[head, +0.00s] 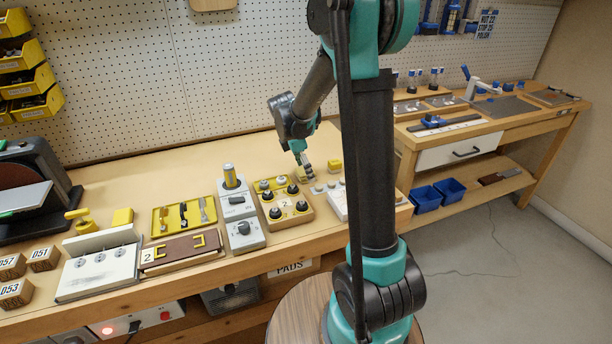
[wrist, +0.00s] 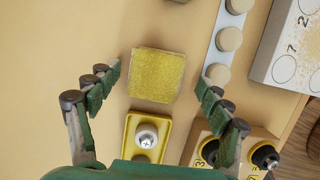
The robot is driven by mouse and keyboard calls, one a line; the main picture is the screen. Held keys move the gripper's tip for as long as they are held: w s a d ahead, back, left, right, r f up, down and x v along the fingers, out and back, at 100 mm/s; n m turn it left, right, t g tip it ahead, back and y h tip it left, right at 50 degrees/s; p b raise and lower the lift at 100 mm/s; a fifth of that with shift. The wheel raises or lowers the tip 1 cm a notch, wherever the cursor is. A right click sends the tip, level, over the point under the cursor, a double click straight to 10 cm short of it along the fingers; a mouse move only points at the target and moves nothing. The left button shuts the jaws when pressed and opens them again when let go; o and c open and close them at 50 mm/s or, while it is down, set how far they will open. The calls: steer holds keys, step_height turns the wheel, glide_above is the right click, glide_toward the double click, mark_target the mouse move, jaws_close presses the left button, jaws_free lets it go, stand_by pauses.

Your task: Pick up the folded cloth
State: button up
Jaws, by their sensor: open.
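The folded cloth (wrist: 157,75) is a small, thick yellow square lying flat on the tan bench top in the wrist view. In the wrist view my gripper (wrist: 159,81) is open, with one finger to the left of the cloth and one to the right. There are visible gaps at both sides, and nothing is held. I cannot tell the fingertips' exact height above the bench.
A yellow tray with a white knob (wrist: 145,139) lies close below the cloth in the wrist view. A strip of round pegs (wrist: 229,39) and a white numbered panel (wrist: 290,55) are to its right. A black-knobbed block (head: 283,205) stands nearby. Bench left of the cloth is clear.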

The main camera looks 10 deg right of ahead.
steer(key=shift+c, duration=0.6)
steer(key=c, duration=1)
steer(key=shift+r, duration=0.1)
step_height(320, 180, up, 20)
steer(key=shift+f, duration=0.1)
steer(key=o, duration=0.4)
steer(key=c, duration=0.4)
